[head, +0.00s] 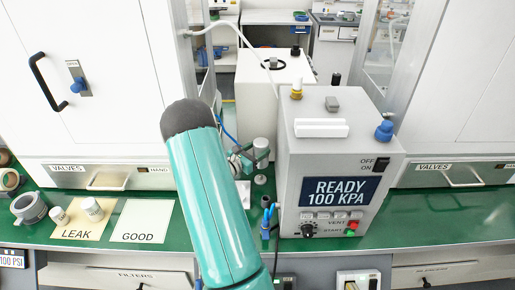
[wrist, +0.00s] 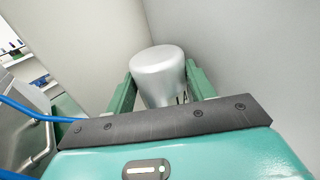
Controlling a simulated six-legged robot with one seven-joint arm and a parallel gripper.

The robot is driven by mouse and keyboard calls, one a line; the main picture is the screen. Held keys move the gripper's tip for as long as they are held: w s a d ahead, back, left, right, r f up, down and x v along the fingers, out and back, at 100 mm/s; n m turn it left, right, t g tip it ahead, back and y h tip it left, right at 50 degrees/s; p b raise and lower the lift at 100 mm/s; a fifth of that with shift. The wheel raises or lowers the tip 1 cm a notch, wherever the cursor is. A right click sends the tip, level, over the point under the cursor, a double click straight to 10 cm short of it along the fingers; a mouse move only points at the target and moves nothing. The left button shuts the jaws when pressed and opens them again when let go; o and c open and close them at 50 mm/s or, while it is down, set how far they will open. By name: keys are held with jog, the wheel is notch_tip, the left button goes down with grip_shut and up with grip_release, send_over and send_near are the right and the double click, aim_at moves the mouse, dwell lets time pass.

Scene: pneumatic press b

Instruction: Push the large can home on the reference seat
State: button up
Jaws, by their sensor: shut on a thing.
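In the head view, a grey cylinder (head: 261,148), which looks like the can, shows just right of my arm, beside the press.
The press box (head: 338,160) reads READY 100 KPA and stands close on the right. A blue tube runs left of the gripper.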

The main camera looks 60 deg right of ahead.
jog(key=shift+s, duration=0.1)
jog(key=shift+a, duration=0.15)
jog(key=shift+f, duration=2.5)
jog(key=shift+f, duration=1.5)
jog(key=o, duration=1.2)
jog(key=shift+f, duration=0.1)
jog(key=shift+o, duration=0.2)
